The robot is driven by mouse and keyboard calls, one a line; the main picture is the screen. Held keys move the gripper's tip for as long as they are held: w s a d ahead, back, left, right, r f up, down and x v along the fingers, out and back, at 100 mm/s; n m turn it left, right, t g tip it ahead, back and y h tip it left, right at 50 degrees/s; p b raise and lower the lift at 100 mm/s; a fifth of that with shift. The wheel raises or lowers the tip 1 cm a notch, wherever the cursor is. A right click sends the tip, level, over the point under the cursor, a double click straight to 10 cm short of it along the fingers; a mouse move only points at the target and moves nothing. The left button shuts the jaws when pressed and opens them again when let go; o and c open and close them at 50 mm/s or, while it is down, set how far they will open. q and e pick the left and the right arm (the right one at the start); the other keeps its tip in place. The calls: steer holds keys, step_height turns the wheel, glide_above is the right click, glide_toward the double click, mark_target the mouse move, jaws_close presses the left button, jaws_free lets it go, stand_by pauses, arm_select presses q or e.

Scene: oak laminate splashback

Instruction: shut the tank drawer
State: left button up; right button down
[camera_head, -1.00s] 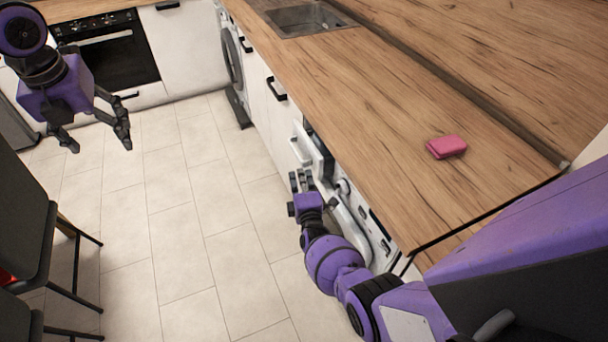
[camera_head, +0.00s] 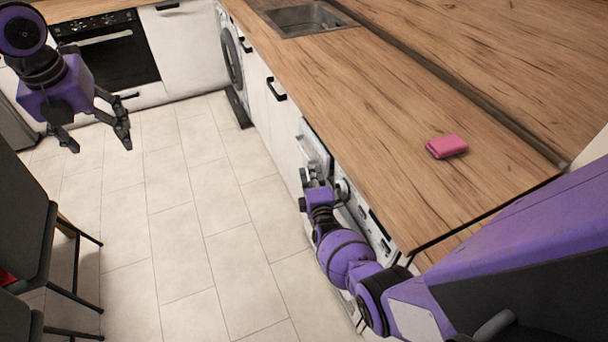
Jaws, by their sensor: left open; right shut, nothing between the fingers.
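The tank drawer (camera_head: 313,150) is a pale panel on the front of the white appliance under the worktop. It now sits close to the appliance front; whether it is fully flush I cannot tell. My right gripper (camera_head: 307,176) is shut and empty, at or very near the drawer's lower front; the arm hides part of the appliance. A round knob (camera_head: 342,189) and a control strip (camera_head: 376,231) show just right of the gripper. My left gripper (camera_head: 95,143) is open and empty, over the floor at the left, far from the drawer.
A wood worktop (camera_head: 370,110) overhangs the appliance, with a pink sponge (camera_head: 447,147) on it and a sink (camera_head: 305,18) at the back. Dark chairs (camera_head: 25,220) stand at the left. An oven (camera_head: 107,50) is at the far left. The tiled floor (camera_head: 185,200) between is clear.

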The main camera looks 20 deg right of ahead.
steer(key=s+a, duration=0.7)
steer(key=s, duration=0.2)
steer(key=w+a, duration=0.4)
steer(key=w+d, duration=0.6)
steer(key=w, duration=0.2)
steer(key=shift+w+d+r, duration=0.15)
steer(key=shift+w+d, duration=0.25)
stand_by(0.4)
